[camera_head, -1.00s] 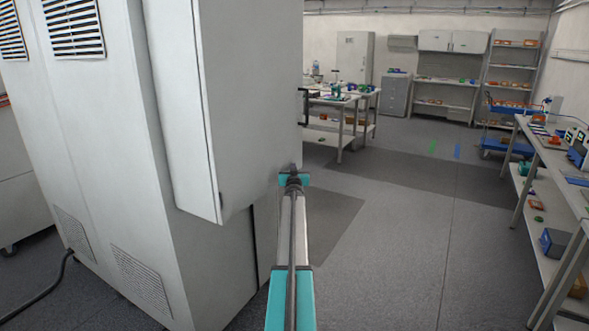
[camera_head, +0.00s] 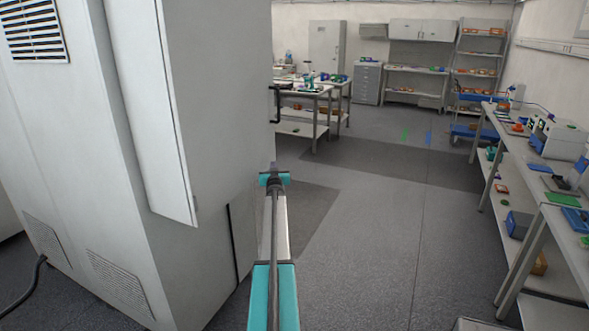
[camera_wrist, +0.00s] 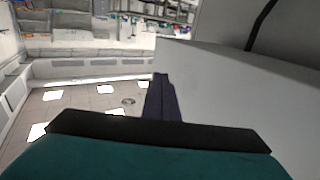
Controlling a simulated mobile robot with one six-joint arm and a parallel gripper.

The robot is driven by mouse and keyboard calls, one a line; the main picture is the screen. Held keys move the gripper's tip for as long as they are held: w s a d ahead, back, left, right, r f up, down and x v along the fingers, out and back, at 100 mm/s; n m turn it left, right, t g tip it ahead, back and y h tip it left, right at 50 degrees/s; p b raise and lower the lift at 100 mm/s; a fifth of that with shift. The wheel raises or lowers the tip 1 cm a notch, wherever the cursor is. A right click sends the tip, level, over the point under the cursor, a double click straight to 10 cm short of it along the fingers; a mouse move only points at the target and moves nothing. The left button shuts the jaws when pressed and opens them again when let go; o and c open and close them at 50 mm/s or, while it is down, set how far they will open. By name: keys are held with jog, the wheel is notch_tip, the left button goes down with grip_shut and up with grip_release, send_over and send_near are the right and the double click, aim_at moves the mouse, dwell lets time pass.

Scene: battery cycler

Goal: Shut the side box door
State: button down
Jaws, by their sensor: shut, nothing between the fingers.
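The side box (camera_head: 225,100) is a pale grey box on the side of the tall cabinet, at left centre in the head view. A narrow upright panel (camera_head: 150,100) runs along its near left side. A black handle (camera_head: 275,105) sticks out at its far right edge. I cannot tell from this angle how far the door stands open. My gripper (camera_head: 275,170) is shut and empty, near the box's lower right edge; contact is unclear. In the wrist view its dark fingers (camera_wrist: 160,97) are together beside a large pale surface (camera_wrist: 235,85) with a black bar (camera_wrist: 262,25).
The tall cabinet (camera_head: 60,150) fills the left, with a black cable (camera_head: 35,275) on the floor. A long workbench (camera_head: 545,185) stands at right. A table (camera_head: 300,110) with small items is beyond the box. The floor (camera_head: 380,230) between cabinet and workbench is clear.

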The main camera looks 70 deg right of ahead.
jog(key=s, duration=1)
jog(key=shift+s+a+p, duration=0.3)
jog(key=shift+s+a, duration=0.05)
jog(key=shift+s, duration=0.05)
jog(key=shift+f, duration=0.1)
